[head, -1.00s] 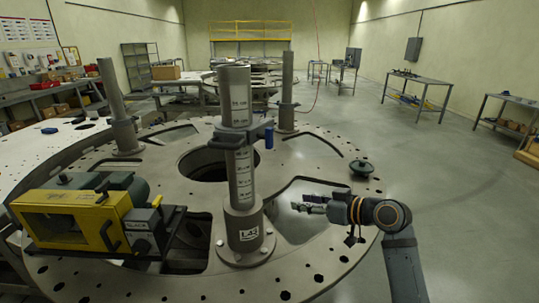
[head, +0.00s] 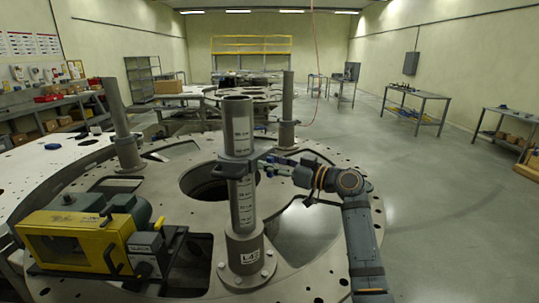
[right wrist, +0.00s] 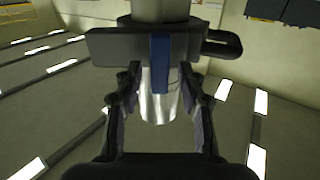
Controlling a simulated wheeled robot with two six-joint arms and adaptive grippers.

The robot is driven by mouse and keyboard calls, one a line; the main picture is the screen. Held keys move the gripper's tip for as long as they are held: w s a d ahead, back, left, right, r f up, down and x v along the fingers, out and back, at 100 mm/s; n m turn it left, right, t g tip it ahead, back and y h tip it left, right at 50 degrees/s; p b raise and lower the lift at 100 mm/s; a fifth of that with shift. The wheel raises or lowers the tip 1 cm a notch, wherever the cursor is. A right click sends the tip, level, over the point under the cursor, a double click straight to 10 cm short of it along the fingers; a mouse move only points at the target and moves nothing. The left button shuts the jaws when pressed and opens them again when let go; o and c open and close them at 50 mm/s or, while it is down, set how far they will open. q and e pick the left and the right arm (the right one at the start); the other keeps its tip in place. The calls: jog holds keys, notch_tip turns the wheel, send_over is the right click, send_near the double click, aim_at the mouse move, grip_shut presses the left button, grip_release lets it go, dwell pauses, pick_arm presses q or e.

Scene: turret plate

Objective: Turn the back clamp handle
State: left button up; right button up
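The clamp (head: 236,166) is a dark grey collar around the upright labelled post (head: 243,205) at the front of the turret plate. Its blue handle (right wrist: 160,62) hangs straight down in the right wrist view, in front of a shiny metal cylinder. My right gripper (head: 268,166) is at the right side of the post, close to the clamp. In the right wrist view my right gripper (right wrist: 160,88) is open, one finger on each side of the handle, with gaps at both sides. In the head view the handle is hard to separate from the fingers. My left gripper is out of view.
The round turret plate (head: 185,212) has large cut-outs and bolt holes. A yellow-framed machine (head: 75,240) stands at the left. Two more posts rise behind, at back left (head: 122,125) and back right (head: 287,110). The floor at the right is open.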

jog(key=shift+w+a, duration=0.25)
jog(key=shift+a, duration=0.1)
grip_shut()
